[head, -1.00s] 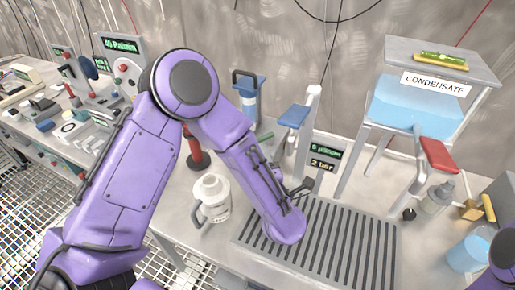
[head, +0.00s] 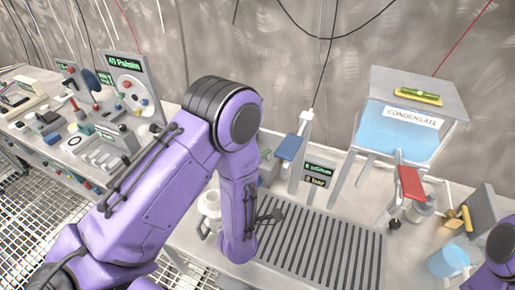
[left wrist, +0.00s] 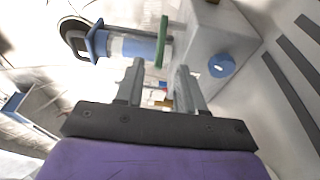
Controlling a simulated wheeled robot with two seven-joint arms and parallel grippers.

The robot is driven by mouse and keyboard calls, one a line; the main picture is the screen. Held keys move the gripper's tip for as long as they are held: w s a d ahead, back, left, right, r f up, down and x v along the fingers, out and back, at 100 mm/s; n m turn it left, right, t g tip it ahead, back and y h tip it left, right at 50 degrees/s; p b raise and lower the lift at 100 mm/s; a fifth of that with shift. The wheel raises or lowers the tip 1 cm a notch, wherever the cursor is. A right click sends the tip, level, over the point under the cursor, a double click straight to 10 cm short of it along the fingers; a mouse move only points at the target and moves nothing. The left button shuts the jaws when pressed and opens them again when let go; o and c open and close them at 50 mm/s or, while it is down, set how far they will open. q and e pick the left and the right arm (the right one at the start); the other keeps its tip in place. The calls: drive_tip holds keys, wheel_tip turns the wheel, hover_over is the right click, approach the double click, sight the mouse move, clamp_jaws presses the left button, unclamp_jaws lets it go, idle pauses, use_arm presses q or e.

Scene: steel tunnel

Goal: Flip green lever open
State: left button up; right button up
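The green lever (left wrist: 163,42) shows in the left wrist view as a narrow green bar beside a grey block (left wrist: 205,45) with a blue knob (left wrist: 222,66). My left gripper (left wrist: 158,70) is open, its two grey fingers apart. The lever appears just beyond the fingertips, in line with the gap between them; I cannot tell whether they touch. In the head view my left arm hides the gripper and most of the lever's surroundings. My right gripper is out of view; only a purple part of that arm shows at the lower right.
A blue-handled vessel (left wrist: 125,44) lies close to the lever in the left wrist view. In the head view, a white jug (head: 208,207) is partly behind my arm. A slotted drain grate (head: 325,245) is clear. The condensate tank (head: 398,135) stands right, with a red lever (head: 411,185).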

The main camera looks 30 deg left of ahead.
use_arm(q)
drive_tip(key=p+x, duration=0.3)
drive_tip(key=x, duration=0.6)
drive_tip(key=shift+w+a+r, duration=0.1)
drive_tip(key=shift+w+a, duration=0.1)
drive_tip(key=shift+w, duration=0.5)
clamp_jaws()
